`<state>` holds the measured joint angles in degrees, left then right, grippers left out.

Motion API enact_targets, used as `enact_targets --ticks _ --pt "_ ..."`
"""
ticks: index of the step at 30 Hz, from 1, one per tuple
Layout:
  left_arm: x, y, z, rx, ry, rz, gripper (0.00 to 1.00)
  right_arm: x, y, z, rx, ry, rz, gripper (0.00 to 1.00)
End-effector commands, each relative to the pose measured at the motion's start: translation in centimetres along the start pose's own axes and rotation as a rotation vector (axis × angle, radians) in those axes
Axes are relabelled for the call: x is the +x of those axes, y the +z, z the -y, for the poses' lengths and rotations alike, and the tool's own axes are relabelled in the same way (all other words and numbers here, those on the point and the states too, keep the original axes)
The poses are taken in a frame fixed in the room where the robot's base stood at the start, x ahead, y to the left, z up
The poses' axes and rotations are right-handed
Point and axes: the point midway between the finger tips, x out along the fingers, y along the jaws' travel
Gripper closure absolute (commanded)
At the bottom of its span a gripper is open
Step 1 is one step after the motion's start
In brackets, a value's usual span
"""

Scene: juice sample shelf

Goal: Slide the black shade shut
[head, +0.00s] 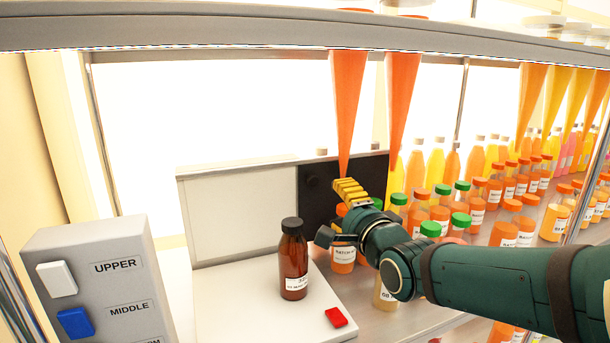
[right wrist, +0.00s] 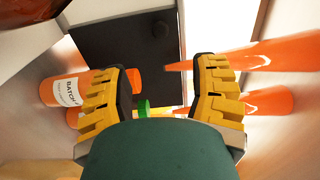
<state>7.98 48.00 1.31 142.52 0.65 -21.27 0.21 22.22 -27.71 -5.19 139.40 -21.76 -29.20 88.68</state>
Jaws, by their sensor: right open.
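The black shade (head: 318,200) covers the right part of a white back panel (head: 238,215); the panel's left part is bare. A round dark knob (head: 311,182) sits on the shade near its left edge. My right gripper (head: 348,190) is in front of the shade's right part and hides some of it. In the right wrist view the gripper (right wrist: 160,76) is open, its yellow fingers wide apart, with the shade (right wrist: 112,48) and its knob (right wrist: 162,28) beyond them. Nothing is between the fingertips. My left gripper is out of view.
A brown bottle (head: 294,262) stands on a white base with a red button (head: 336,317). Orange cones (head: 347,95) hang close to my gripper. Several juice bottles (head: 343,258) stand beside and below my right arm. A grey box with labelled buttons (head: 105,280) is at left.

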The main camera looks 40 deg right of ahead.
Motion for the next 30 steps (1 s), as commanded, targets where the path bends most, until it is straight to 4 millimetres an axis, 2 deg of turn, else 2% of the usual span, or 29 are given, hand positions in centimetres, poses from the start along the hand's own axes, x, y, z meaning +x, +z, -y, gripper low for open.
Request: enact_targets --ticks 8,24,30 --pt "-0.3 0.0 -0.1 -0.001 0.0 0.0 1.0 2.8 0.0 -0.1 0.0 0.004 0.0 0.41" --pt "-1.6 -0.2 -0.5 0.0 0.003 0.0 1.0 11.8 0.0 0.0 0.001 0.002 -0.001 0.41" --pt "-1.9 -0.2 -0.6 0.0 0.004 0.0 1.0 13.4 0.0 0.0 -0.001 0.001 0.0 0.41"
